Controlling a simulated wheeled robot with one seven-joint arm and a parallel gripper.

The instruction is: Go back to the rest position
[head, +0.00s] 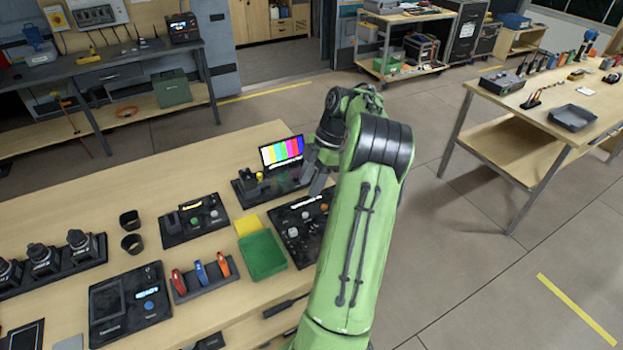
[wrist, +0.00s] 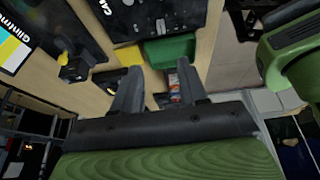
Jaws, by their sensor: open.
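My gripper (wrist: 158,74) is open, with its two dark fingers apart and nothing visible between them in the wrist view. In the head view my gripper (head: 318,182) is small and partly hidden by my green arm. It hangs above the wooden table, near a dark control panel (head: 297,222) and a small monitor showing colour bars (head: 282,152). The monitor edge also shows at the left of the wrist view (wrist: 14,45). I cannot tell the exact height of the gripper above the panel.
On the table are a green tray (head: 264,257), a yellow block (head: 246,226), two black cups (head: 131,243), a rack of coloured handles (head: 204,276) and several black devices. Another table (head: 550,115) stands at the right. Open floor (head: 480,270) lies between the tables.

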